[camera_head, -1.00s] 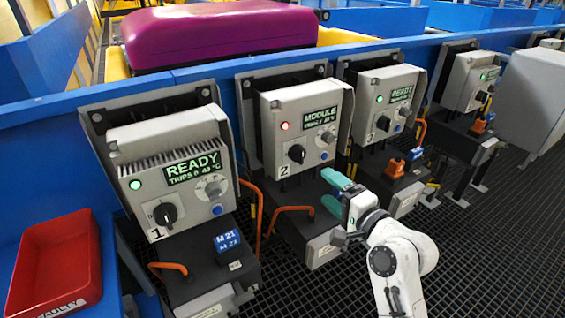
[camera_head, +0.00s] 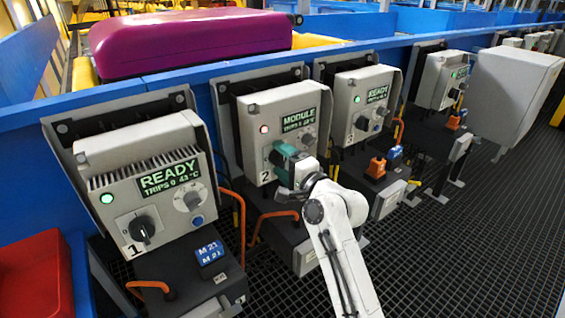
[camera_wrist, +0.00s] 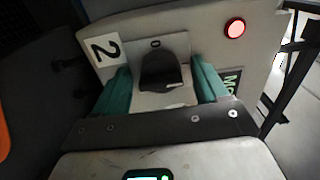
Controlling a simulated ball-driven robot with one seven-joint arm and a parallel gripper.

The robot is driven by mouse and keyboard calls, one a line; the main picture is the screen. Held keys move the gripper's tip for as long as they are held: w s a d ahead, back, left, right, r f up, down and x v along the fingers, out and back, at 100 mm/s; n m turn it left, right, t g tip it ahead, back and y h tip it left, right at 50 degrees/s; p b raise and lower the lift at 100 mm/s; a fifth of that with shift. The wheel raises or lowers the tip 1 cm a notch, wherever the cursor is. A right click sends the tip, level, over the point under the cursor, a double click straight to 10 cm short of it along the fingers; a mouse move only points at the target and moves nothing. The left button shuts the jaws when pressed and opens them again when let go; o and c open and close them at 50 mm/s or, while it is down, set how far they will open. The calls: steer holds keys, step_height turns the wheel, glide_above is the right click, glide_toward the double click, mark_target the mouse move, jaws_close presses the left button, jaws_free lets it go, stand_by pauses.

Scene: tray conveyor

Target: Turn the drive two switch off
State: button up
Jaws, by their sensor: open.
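The drive two box (camera_head: 260,110) is grey, with a "2" label and a green display reading "MODULE". Its dark rotary switch (camera_wrist: 162,70) shows in the wrist view beside a "0" mark; in the head view my gripper hides it. My gripper (camera_head: 284,158) is at the front of this box. In the wrist view its teal fingers (camera_wrist: 160,78) are apart, one on each side of the switch. I cannot tell whether they touch it, nor clearly which way it points. A red lamp (camera_wrist: 235,28) is lit on the panel.
Drive one (camera_head: 145,165) stands at the left with a lit green lamp and "READY". Drive three (camera_head: 358,95) stands to the right, also "READY". Orange cable loops (camera_head: 237,215) rise between the units. A red bin (camera_head: 35,275) is at the lower left. Dark grating floor is clear at right.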

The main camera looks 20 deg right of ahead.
steer(key=c, duration=1.1)
steer(key=shift+o, duration=0.2)
steer(key=shift+f+n, duration=0.1)
steer(key=shift+n, duration=0.2)
steer(key=n+b, duration=0.1)
steer(key=n, duration=0.2)
steer(key=n+b, duration=0.2)
steer(key=n, duration=0.3)
steer(key=shift+f, duration=0.1)
steer(key=n+b, duration=0.2)
steer(key=n, duration=0.3)
steer(key=shift+n+b, duration=0.9)
steer(key=shift+n, duration=1.2)
